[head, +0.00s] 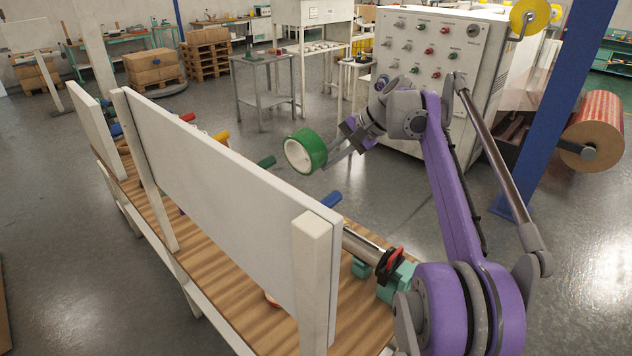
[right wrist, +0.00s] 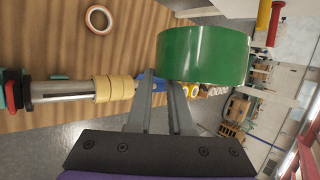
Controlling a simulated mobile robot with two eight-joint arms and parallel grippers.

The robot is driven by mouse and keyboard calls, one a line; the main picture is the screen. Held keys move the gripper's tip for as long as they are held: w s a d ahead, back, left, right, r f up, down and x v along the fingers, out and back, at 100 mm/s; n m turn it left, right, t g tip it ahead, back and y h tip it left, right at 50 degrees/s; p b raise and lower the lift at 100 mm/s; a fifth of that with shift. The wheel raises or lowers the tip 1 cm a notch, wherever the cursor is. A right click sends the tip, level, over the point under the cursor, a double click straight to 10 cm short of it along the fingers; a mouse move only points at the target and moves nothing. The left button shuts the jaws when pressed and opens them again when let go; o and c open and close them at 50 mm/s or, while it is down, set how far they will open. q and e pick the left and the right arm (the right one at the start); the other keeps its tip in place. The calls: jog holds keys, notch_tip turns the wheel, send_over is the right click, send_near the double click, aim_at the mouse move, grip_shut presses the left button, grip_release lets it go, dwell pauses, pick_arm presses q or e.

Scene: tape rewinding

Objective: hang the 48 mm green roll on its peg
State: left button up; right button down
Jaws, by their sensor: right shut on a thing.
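My right gripper (head: 331,163) is shut on the green roll (head: 306,151) by its edge. It holds the roll in the air beyond the far side of the white board (head: 235,180). The roll's open bore faces left toward the board side. A green peg (head: 265,162) sticks out past the board's top edge, left of the roll and apart from it. In the right wrist view the green roll (right wrist: 203,54) fills the top middle, at the tips of my gripper fingers (right wrist: 163,77). My left gripper is not in view.
More pegs stick out of the board: yellow (head: 221,136), red (head: 187,117) and blue (head: 331,200). A shaft (right wrist: 60,91) with yellow rolls (right wrist: 115,89) lies over the wooden bench (right wrist: 40,45). A small roll (right wrist: 99,19) lies on the bench. A control cabinet (head: 425,110) stands behind my arm.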

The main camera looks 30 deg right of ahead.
aim_at(324, 155)
jog(key=shift+s+a+r, duration=0.15)
jog(key=shift+s+r, duration=0.1)
jog(key=shift+r, duration=0.2)
jog(key=shift+s+a+r, duration=0.15)
jog(key=shift+s+r, duration=0.05)
jog(key=shift+r, duration=0.25)
jog(key=shift+a, duration=0.2)
jog(key=shift+s+a, duration=0.3)
jog(key=shift+a, duration=0.25)
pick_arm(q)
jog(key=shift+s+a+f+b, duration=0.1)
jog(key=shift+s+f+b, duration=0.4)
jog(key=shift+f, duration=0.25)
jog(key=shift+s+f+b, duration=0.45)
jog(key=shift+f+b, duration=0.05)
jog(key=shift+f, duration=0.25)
pick_arm(e)
jog(key=s+a, duration=0.2)
jog(key=a, duration=0.4)
jog(key=s+a+f, duration=0.1)
jog(key=s+a, duration=0.1)
jog(key=a, duration=0.5)
jog(key=shift+s+f, duration=0.25)
jog(key=shift+s, duration=0.05)
